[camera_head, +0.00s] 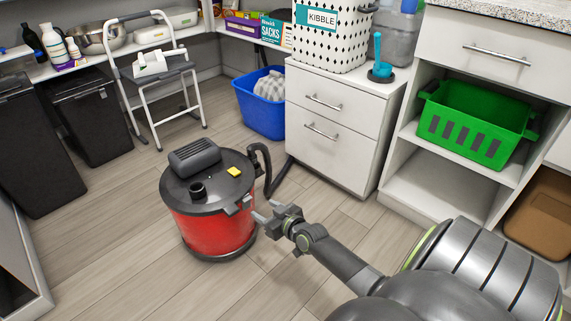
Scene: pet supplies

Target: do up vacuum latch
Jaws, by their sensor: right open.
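The vacuum is a red drum (215,233) with a black lid (208,172), standing upright on the floor. A grey latch (246,203) shows at the lid's rim on the side facing my right gripper. A yellow switch (234,171) sits on the lid, and a black hose runs behind. My right gripper (266,211) is open, with its fingertips close to the latch side of the drum. I cannot tell whether they touch it. The exact position of the latch is too small to tell. My left gripper is not in view.
A white drawer cabinet (335,135) and a blue bin (260,118) stand behind the vacuum. A folding step stool (160,85) and black bins (90,115) are at the back left. A green basket (477,120) sits in the right shelf. Wooden floor (110,235) is clear left of the vacuum.

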